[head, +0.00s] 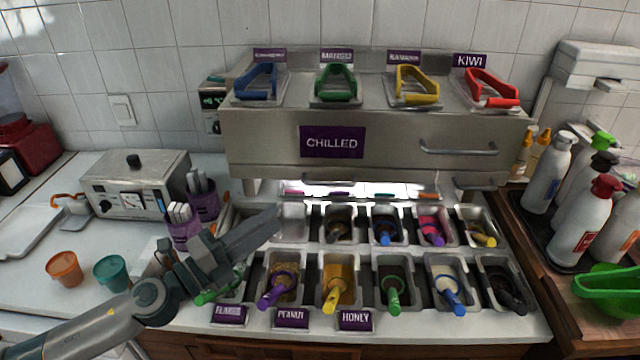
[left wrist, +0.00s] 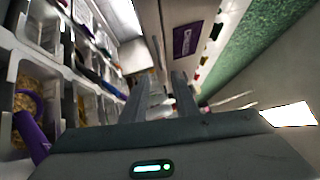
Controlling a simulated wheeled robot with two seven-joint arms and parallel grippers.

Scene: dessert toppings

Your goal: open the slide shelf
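A steel cabinet with a purple CHILLED label (head: 332,142) stands against the back wall. Its front panel has a long bar handle (head: 457,149) at the right. A thin lower steel strip (head: 400,180) under that panel has its own low handle (head: 328,179). I cannot tell which part is the slide shelf. The front panel looks closed. My left gripper (head: 272,222) is over the left part of the topping bins, in front of and below the cabinet, touching no handle. In the left wrist view its two fingers (left wrist: 162,85) stand apart with nothing between them. My right gripper is not in view.
Topping bins (head: 345,278) with coloured scoops fill the counter below the cabinet. Coloured tongs (head: 335,82) lie on top of it. Bottles (head: 583,215) stand at the right. Purple utensil cups (head: 183,232) and a toaster-like appliance (head: 135,183) stand at the left.

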